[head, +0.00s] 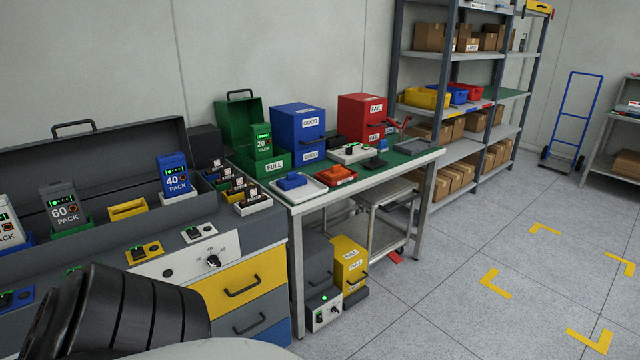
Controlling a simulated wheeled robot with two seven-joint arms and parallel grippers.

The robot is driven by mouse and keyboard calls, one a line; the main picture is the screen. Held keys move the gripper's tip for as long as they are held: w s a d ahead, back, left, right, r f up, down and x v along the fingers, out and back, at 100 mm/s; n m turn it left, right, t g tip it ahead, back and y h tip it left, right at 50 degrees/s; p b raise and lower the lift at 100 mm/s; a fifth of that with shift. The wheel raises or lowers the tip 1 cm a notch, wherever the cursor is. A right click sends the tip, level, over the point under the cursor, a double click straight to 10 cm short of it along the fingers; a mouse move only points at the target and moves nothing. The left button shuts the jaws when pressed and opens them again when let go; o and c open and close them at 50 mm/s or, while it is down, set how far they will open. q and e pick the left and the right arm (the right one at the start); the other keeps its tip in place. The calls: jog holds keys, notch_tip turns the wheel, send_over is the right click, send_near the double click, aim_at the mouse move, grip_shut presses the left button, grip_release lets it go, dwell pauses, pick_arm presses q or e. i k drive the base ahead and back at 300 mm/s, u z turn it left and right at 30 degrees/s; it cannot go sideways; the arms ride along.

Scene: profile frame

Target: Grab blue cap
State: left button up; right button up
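A small blue piece (291,181) lies on a white tray (312,188) at the near left end of the green-topped table (408,160). It may be the blue cap, but it is too small to tell for sure. Another small blue item (383,145) sits farther back on the same table, near the red box. Neither gripper is in view. A black ribbed part of my own body fills the lower left and hides some of the grey workbench.
Blue (297,130) and red (362,117) boxes stand on the table beside an open green case (241,128). An orange tray (337,176) lies beside the white one. The grey workbench (262,232) adjoins on the left. Floor on the right is clear.

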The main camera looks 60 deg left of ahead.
aim_at(293, 180)
jog(key=u, duration=0.5)
jog(key=i, duration=1.8)
jog(key=u, duration=1.4)
jog(key=i, duration=1.25)
jog(key=u, duration=1.65)
jog(key=i, duration=0.3)
jog(key=u, duration=0.4)
